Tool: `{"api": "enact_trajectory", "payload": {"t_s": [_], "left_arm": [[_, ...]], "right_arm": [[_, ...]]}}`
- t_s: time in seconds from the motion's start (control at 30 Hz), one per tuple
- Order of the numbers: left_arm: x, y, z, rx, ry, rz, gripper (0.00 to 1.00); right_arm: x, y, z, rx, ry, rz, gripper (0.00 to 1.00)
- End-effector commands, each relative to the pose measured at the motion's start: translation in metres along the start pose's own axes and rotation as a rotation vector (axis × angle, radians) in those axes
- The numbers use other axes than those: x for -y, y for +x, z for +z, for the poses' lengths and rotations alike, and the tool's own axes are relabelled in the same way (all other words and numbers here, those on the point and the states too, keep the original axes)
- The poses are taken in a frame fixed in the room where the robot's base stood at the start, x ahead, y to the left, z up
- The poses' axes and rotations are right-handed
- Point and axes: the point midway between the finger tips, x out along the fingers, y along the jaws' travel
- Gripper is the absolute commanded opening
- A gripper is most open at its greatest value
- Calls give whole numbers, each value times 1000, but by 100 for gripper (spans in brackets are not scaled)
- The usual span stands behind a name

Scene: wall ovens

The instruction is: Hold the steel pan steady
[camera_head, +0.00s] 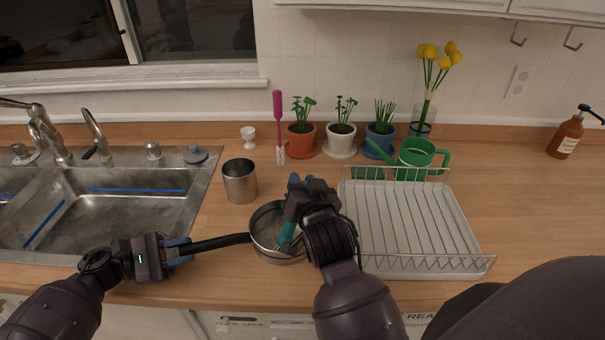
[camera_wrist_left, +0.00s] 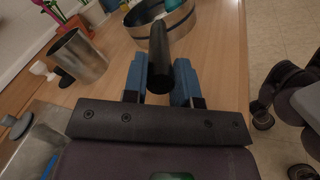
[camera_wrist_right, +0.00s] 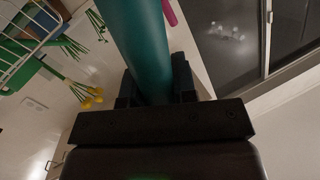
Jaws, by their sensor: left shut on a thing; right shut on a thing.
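The steel pan (camera_head: 281,258) sits on the wooden counter between the sink and the dish rack, with its black handle (camera_head: 222,242) pointing left. My left gripper (camera_head: 184,250) is shut on the pan's handle; the left wrist view shows the handle (camera_wrist_left: 158,60) between the blue fingers (camera_wrist_left: 160,80). My right gripper (camera_head: 297,190) is above the pan, shut on a teal-handled tool (camera_head: 288,233) whose lower end reaches into the pan. In the right wrist view the teal handle (camera_wrist_right: 135,45) lies between the fingers (camera_wrist_right: 155,85). The right gripper and arm hide part of the pan's right side.
A steel canister (camera_head: 240,182) stands just behind the pan. The sink (camera_head: 130,210) is to the left. A white dish rack (camera_head: 410,220) is close on the right. Potted plants (camera_head: 301,140), a magenta brush (camera_head: 279,115) and a green watering can (camera_head: 418,158) line the back.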

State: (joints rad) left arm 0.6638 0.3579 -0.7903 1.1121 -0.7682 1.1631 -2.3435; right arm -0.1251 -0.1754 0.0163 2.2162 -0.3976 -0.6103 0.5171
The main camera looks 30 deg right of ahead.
Motion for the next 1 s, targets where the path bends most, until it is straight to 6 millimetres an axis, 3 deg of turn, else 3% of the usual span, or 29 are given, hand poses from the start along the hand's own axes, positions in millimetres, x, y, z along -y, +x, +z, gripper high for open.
{"api": "enact_trajectory", "payload": {"t_s": [0.83,1.0], "left_arm": [[0,0,0,0,0,0,0],[0,0,0,0,0,0,0]], "right_arm": [[11,75,-1,-4,0,-1,2],[9,61,0,-2,1,0,2]]}}
